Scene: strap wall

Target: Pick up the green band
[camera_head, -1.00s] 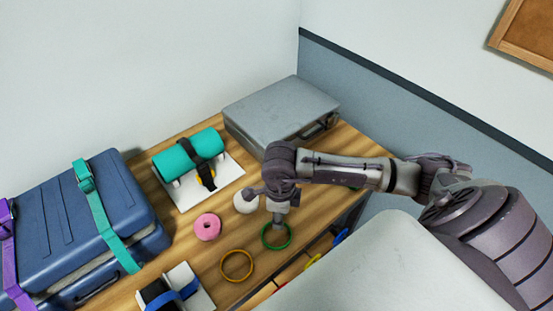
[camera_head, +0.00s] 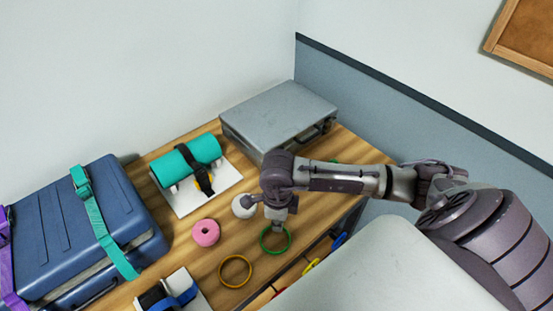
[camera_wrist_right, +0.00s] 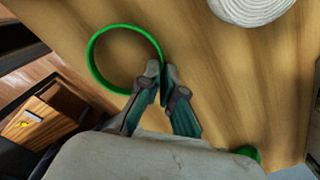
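The green band (camera_head: 288,244) is a ring on the wooden table near its front edge. In the right wrist view the green band (camera_wrist_right: 92,58) shows almost whole. My right gripper (camera_head: 278,227) points down at the band's far side. In the right wrist view my right gripper (camera_wrist_right: 161,74) has its two fingertips close together, with the band's rim between them. It looks shut on the rim. The band appears to be at table level; I cannot tell whether it is lifted. My left gripper is not in view.
A yellow band (camera_head: 222,279), a pink roll (camera_head: 206,233) and a white roll (camera_head: 241,207) lie nearby. A teal roll (camera_head: 178,166) is strapped on a white board. A grey case (camera_head: 275,112) and a blue suitcase (camera_head: 85,225) stand behind and left. Another green item (camera_wrist_right: 247,153) is partly hidden.

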